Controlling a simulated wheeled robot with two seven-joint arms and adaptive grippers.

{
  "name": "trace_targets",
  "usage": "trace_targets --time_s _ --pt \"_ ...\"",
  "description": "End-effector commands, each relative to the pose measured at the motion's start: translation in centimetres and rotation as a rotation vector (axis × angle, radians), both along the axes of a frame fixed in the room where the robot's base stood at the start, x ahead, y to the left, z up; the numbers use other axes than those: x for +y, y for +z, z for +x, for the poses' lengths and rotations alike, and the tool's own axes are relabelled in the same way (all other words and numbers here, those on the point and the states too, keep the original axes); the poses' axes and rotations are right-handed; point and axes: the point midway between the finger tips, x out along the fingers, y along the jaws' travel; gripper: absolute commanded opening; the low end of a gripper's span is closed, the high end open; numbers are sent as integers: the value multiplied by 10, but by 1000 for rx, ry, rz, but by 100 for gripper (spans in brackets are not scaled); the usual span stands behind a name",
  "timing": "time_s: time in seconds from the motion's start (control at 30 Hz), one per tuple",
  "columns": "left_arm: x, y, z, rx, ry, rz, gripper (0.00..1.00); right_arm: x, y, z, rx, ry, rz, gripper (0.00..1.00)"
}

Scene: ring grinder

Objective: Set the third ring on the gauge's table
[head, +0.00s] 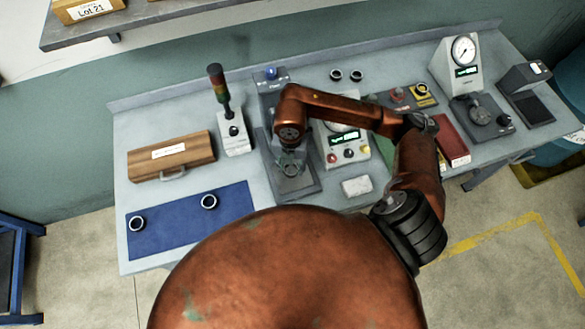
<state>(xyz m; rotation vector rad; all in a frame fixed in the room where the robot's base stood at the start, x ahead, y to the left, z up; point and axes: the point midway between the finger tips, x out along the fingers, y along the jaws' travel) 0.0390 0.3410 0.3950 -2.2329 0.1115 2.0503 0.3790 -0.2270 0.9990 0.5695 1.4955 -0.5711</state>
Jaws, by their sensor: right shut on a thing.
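My right gripper (290,163) points down over a dark stand (294,186) left of the table's middle. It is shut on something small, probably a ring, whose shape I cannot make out. My right arm comes in from the right and hides part of the stand. Two dark-rimmed rings (208,201) lie apart on the blue mat (165,235) at the front left. Two more rings (336,75) stand near the table's back edge. A white dial gauge (463,52) stands at the back right, behind a dark unit with a round plate (479,112). My left gripper is out of view.
A pale block (357,186) and a red tray (452,141) lie farther right.

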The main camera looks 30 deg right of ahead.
Motion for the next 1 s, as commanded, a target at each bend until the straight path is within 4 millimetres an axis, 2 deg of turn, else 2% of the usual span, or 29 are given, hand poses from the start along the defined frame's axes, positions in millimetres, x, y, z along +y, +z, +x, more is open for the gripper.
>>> trace_targets --time_s 0.27,0.5,0.87,0.9,1.0 --pt "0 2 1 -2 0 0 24 -10 -16 8 1 -1 0 10" --pt "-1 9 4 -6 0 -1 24 -12 -46 10 1 0 1 10" --pt "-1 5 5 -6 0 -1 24 -12 -53 11 -1 1 1 10" --pt "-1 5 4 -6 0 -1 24 -12 -54 10 -1 1 1 37" --pt "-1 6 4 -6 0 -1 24 -12 -53 10 -1 1 1 44"
